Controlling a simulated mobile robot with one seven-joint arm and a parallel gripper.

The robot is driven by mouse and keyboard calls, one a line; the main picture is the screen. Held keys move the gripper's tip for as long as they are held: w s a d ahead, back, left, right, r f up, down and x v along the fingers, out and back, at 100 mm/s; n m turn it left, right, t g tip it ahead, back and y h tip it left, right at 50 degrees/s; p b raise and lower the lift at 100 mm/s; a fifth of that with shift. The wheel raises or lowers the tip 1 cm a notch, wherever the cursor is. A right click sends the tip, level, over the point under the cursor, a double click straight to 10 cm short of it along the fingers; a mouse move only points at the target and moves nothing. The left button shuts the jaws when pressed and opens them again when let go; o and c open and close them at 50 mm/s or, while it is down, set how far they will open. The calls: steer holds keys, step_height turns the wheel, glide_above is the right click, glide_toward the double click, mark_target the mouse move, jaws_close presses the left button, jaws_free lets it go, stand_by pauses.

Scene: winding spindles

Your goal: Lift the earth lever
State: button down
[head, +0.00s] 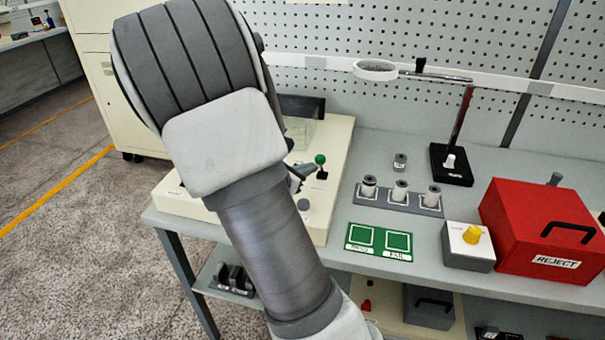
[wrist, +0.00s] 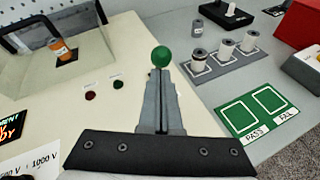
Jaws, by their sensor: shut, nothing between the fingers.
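The earth lever appears to be the green ball knob (head: 320,159) on a short stem with a dark base, on the cream tester box. In the wrist view the green knob (wrist: 161,57) shows just beyond my fingertips; its stem is hidden behind them. My gripper (head: 302,172) is shut and empty, close to the left of the knob in the head view. In the wrist view my gripper (wrist: 160,76) points at the knob with both fingers together. I cannot tell whether the fingertips touch the lever.
The cream tester box (head: 337,140) carries a clear cover with an orange spindle (wrist: 60,48) inside, plus a red button (wrist: 90,95) and a green button (wrist: 118,84). To the right are a grey spindle rack (head: 385,202), green PASS/FAIL mat (head: 379,251) and red REJECT box (head: 515,220).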

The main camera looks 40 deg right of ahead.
mark_target(317, 156)
steer(key=shift+r, duration=0.15)
steer(key=shift+w+d+r+y+p, duration=0.15)
steer(key=shift+y+p, duration=0.15)
steer(key=shift+p, duration=0.6)
steer(key=shift+r+p, duration=0.15)
steer(key=shift+p, duration=0.3)
steer(key=r+p, duration=0.1)
steer(key=p, duration=0.2)
steer(key=d+r+g+y+p, duration=0.1)
steer(key=p, duration=0.2)
steer(key=shift+w+d+n+y, duration=0.1)
steer(key=shift+w+n+y, duration=0.2)
steer(key=shift+w, duration=0.1)
steer(key=w+d+g+y+p, duration=0.1)
steer(key=w+d+p, duration=0.5)
steer(key=p, duration=0.1)
steer(key=shift+d+r+y, duration=0.4)
steer(key=shift+g, duration=0.3)
steer(key=shift+r, duration=0.1)
